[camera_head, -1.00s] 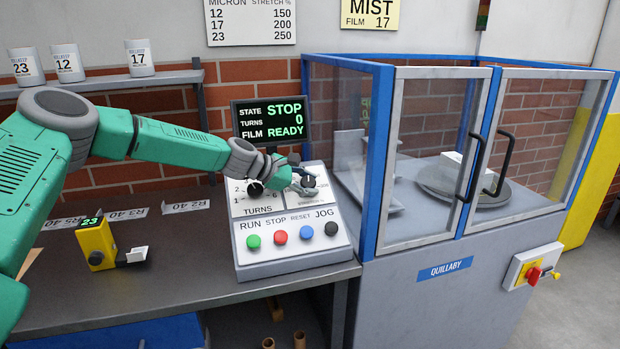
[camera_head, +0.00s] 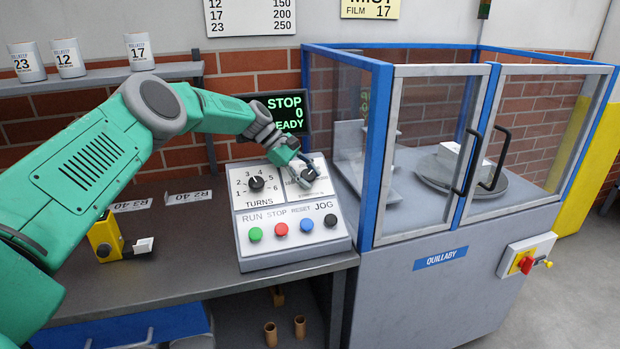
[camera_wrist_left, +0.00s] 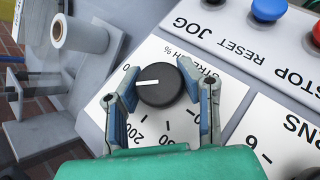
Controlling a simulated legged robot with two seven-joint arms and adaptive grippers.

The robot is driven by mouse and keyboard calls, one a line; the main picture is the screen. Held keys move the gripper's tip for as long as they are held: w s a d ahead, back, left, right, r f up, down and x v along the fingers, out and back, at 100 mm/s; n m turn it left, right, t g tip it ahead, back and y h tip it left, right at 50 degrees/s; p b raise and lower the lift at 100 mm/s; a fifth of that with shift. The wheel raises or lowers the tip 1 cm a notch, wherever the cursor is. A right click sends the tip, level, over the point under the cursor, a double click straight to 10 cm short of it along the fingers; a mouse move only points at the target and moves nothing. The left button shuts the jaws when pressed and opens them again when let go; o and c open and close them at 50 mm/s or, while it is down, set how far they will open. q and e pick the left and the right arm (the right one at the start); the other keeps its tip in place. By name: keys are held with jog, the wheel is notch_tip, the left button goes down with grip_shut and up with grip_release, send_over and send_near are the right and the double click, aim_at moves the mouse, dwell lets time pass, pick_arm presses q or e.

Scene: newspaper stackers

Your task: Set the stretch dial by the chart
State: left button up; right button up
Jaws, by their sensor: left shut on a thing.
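My left gripper (camera_head: 304,174) is at the stretch dial on the upper right of the control panel (camera_head: 262,262). In the left wrist view the gripper (camera_wrist_left: 165,98) has one finger on each side of the black stretch dial (camera_wrist_left: 162,88) and is shut on it. The dial's white pointer aims left in that view; the 200 mark is below left, and the fingers hide some other marks. The chart (camera_head: 250,14) on the wall pairs 12, 17 and 23 with 150, 200 and 250. A yellow card (camera_head: 370,9) reads film 17. My right gripper is out of view.
The turns dial (camera_head: 256,183) sits left of the stretch dial, with several coloured buttons (camera_head: 282,230) below. A screen (camera_head: 288,112) showing STOP stands behind. A glazed enclosure (camera_head: 376,160) stands close on the right. A yellow device (camera_head: 106,238) lies on the bench left.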

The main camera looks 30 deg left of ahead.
aim_at(308, 172)
pick_arm(q)
jog(key=shift+w+a+r, duration=0.1)
jog(key=shift+w+r, duration=0.15)
jog(key=shift+r, duration=0.2)
jog(key=o, duration=1.2)
jog(key=shift+s, duration=0.1)
jog(key=shift+o, duration=0.2)
jog(key=shift+s+f, duration=0.1)
jog(key=shift+s, duration=0.05)
jog(key=shift+f, duration=0.1)
notch_tip(308, 172, up, 10)
jog(key=shift+a, duration=0.1)
